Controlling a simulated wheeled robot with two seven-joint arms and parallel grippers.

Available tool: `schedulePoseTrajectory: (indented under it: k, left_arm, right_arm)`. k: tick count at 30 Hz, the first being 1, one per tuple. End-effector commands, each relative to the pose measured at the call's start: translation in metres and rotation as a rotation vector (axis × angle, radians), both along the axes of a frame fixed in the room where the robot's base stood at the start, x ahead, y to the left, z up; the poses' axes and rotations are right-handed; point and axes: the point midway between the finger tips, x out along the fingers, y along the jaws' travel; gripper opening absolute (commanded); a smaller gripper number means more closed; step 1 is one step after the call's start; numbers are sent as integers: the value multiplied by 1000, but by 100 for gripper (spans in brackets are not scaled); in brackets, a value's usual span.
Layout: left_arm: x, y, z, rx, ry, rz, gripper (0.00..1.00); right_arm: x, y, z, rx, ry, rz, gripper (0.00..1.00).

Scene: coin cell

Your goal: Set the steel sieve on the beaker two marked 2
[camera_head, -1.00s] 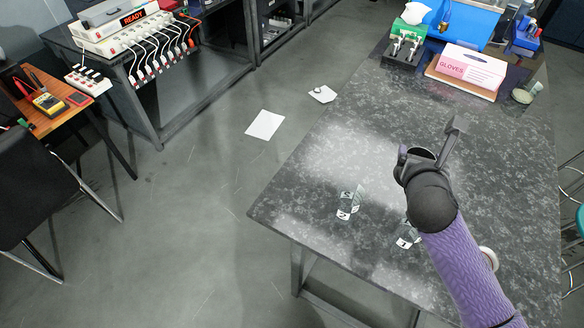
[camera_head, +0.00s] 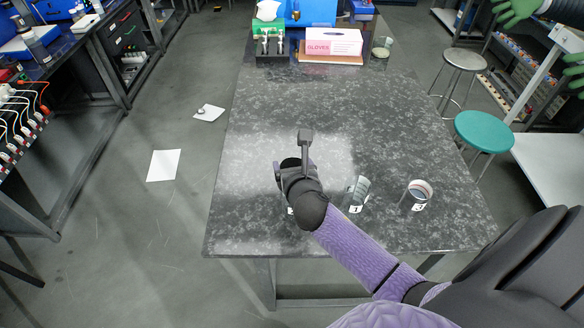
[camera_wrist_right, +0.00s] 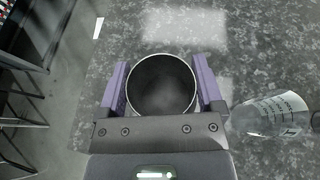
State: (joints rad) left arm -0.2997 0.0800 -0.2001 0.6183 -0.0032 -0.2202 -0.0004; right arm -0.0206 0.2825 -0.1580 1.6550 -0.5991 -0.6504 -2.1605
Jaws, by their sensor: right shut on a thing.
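My right gripper (camera_head: 297,166) is above the table's near left part, shut on the steel sieve (camera_wrist_right: 161,88). In the right wrist view the sieve is a round steel ring with a dark inside, between the purple fingers. In the head view only a dark part of it (camera_head: 290,163) shows. The leftmost glass beaker is almost hidden behind my gripper; only an edge of its label shows, its number unreadable. I cannot tell whether the sieve touches it. A clear beaker (camera_head: 359,188), apparently marked 1, stands to the right; it also shows in the wrist view (camera_wrist_right: 268,117).
A glove box (camera_head: 333,42) and a green box (camera_head: 268,28) stand at the back. The middle of the table is clear.

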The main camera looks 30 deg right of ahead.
Motion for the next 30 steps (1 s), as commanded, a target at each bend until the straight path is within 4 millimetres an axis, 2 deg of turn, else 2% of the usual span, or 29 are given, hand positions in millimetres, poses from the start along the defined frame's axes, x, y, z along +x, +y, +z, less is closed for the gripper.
schedulePoseTrajectory:
  k: [16, 17, 18, 19, 26, 30]
  left_arm:
    - [-1, 3, -5, 6, 2, -1, 59]
    - [-1, 3, -5, 5, 1, -1, 59]
    - [-1, 3, -5, 5, 1, -1, 59]
    - [-1, 3, -5, 5, 1, -1, 59]
    - [0, 3, -4, 5, 1, -2, 59]
    - [0, 3, 6, 4, 0, -1, 59]
  right_arm:
    - [0, 0, -11, -1, 0, 0, 25]
    - [0, 0, -11, -1, 1, 0, 88]
    - [0, 0, -11, -1, 0, 0, 96]
    - [0, 0, -11, -1, 0, 0, 100]
    - [0, 0, -9, 0, 0, 0, 100]
    - [-3, 1, 7, 1, 0, 1, 100]
